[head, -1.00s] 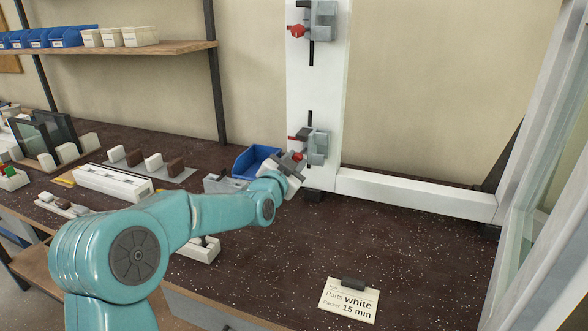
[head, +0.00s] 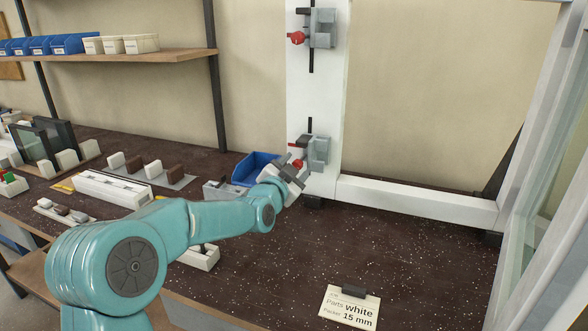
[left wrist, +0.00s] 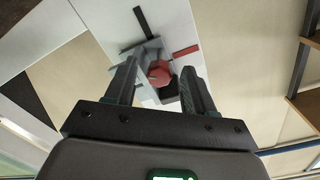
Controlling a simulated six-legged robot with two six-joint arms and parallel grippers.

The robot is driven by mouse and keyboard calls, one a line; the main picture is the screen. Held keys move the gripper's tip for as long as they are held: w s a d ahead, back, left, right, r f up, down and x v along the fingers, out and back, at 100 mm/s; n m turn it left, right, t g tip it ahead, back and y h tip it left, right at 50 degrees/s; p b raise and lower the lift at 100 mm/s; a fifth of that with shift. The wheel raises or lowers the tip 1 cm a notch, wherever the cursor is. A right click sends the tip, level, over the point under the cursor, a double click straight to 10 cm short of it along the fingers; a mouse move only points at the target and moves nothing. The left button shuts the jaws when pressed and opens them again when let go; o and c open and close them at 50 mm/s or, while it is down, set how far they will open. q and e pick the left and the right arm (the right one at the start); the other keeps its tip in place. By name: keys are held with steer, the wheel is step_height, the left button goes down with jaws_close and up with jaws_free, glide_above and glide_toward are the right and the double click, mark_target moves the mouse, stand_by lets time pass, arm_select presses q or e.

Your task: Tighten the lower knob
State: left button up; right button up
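The lower clamp (head: 318,150) is a grey block on the white upright profile, with a black bar above it. Its red knob (head: 298,163) faces my left gripper (head: 295,165), which is close in front of it. In the left wrist view the six-sided red knob (left wrist: 160,73) shows between the two dark fingers of my left gripper (left wrist: 160,76). The fingers are apart, with a gap on both sides of the knob, and I see no contact. A thin red bar (left wrist: 186,51) sticks out beside the knob. My right gripper is in neither view.
The upper clamp (head: 321,28) with its own red knob (head: 296,38) sits higher on the profile. A blue bin (head: 250,168) stands left of the profile, close behind my arm. A label card (head: 349,307) stands at the front. The dark bench top between is clear.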

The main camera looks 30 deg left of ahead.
arm_select(q)
steer(key=b+v, duration=0.2)
steer(key=v, duration=1.4)
steer(key=shift+s, duration=0.2)
